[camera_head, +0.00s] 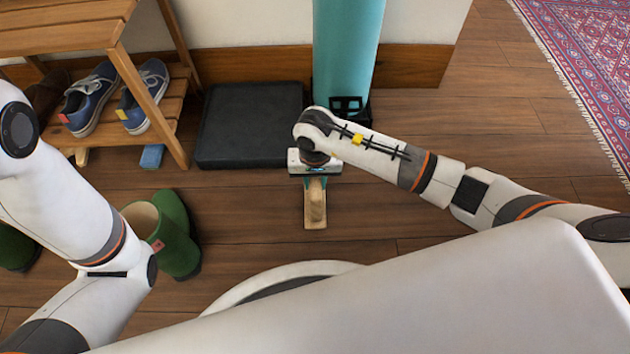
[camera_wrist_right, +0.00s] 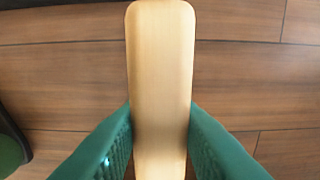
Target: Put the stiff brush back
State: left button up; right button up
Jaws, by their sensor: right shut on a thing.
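The stiff brush (camera_head: 315,208) shows as a pale wooden, round-ended bar. In the right wrist view the same bar (camera_wrist_right: 160,70) runs from the top edge down between the two green fingers. My right gripper (camera_head: 315,183) is shut on it, with a finger against each side. The brush is above the wooden floor; I cannot tell how high. Its other end and any bristles are hidden by the gripper. My left arm comes in from the left, but its gripper is out of view.
A wooden shoe rack (camera_head: 60,38) with blue sneakers (camera_head: 90,100) stands at left, a small blue block (camera_head: 152,156) by its foot. A dark mat or tray (camera_head: 248,125) lies by the wall, beside a teal column (camera_head: 345,50). Green boots (camera_head: 175,235) stand near my left arm.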

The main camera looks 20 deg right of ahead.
jog(key=o, duration=0.9)
jog(key=shift+f, duration=0.1)
jog(key=shift+o, duration=0.2)
